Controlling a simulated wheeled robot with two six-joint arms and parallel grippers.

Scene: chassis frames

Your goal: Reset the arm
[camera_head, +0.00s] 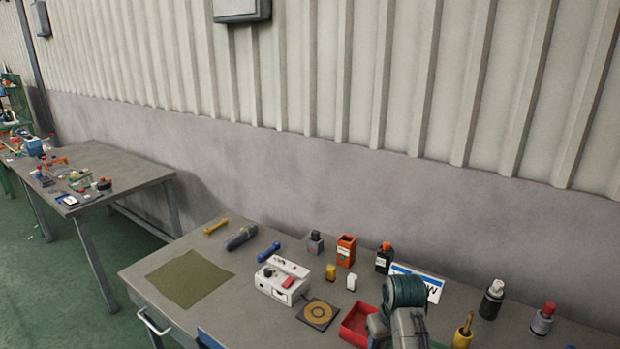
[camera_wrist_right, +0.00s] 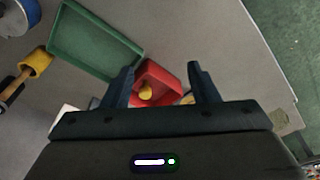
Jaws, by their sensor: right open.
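My right arm (camera_head: 405,302) rises into the bottom of the head view, in front of the workbench (camera_head: 235,303). Its gripper cannot be made out there. In the right wrist view my right gripper (camera_wrist_right: 163,78) is open, its two dark fingers wide apart with nothing between the tips. Beyond the fingers lies a red tray (camera_wrist_right: 148,70) with a yellow thing (camera_wrist_right: 145,92) in it. My left arm and gripper are not in view.
A green tray (camera_wrist_right: 92,48) lies beside the red one. The bench also holds a white box (camera_head: 277,290), a green mat (camera_head: 187,279), bottles and hand tools. A corrugated wall stands behind. A second cluttered table (camera_head: 135,185) is at left.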

